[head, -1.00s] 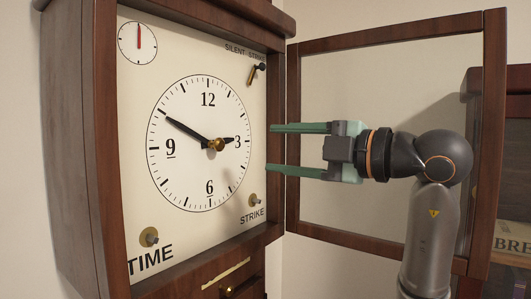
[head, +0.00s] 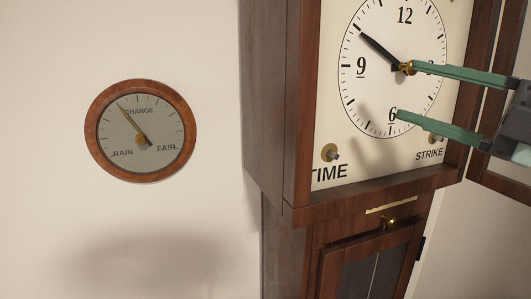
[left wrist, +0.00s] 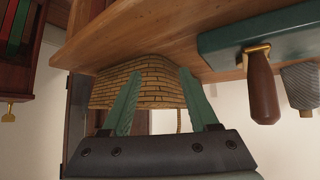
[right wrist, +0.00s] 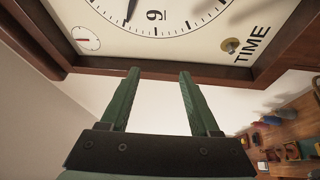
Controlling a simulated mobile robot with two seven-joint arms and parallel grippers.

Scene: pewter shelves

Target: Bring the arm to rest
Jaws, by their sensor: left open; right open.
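My right gripper (head: 404,91) is open and empty. In the head view its teal fingers overlap the clock face (head: 362,80), one tip over the brass hub and the other by the 6. I cannot tell how far they stand off the dial. The long black hand (head: 382,46) points near 10; the finger hides the 3 side. In the right wrist view the open fingers (right wrist: 158,75) reach toward the clock's wooden rim (right wrist: 150,68). My left gripper (left wrist: 160,78) shows only in the left wrist view, open, with a woven basket (left wrist: 150,90) beyond its fingers.
The clock's glazed door (head: 510,178) stands open at right. A round wall dial (head: 141,131) hangs left, with bare wall around it. In the left wrist view a wooden board (left wrist: 170,35) spans overhead, with a dark wooden handle (left wrist: 262,90). Shelves with small items (right wrist: 290,150) show at right.

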